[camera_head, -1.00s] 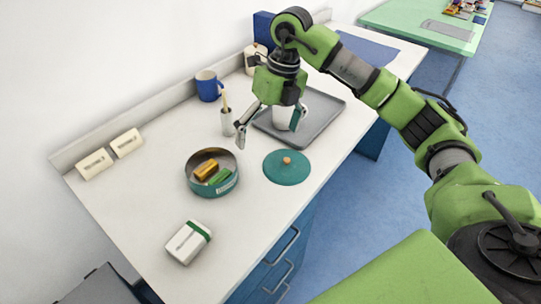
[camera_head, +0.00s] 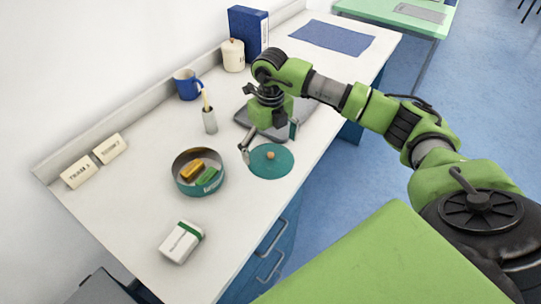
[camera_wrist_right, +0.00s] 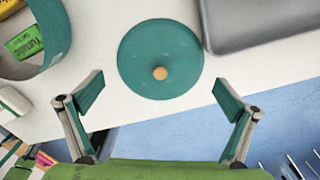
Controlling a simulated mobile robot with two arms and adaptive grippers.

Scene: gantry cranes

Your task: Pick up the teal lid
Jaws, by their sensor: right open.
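The teal lid (camera_head: 284,167) is a flat round disc with a small wooden knob (camera_head: 270,155), lying on the white counter near its front edge. In the right wrist view the teal lid (camera_wrist_right: 140,60) lies ahead of the fingers, with its knob (camera_wrist_right: 160,73) between their lines. My right gripper (camera_head: 270,143) is open and empty, above the far side of the lid; its spread fingers also show in the right wrist view (camera_wrist_right: 162,100). A round teal tin (camera_head: 199,172) stands open to the left of the lid, with an orange and a green item inside. My left gripper is not in view.
A grey tray (camera_head: 243,119) lies behind my right gripper. A blue mug (camera_head: 187,84), a cup holding a stick (camera_head: 209,121), a cream canister (camera_head: 232,56) and a blue box (camera_head: 248,30) stand toward the wall. A white-green box (camera_head: 181,242) lies in front left.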

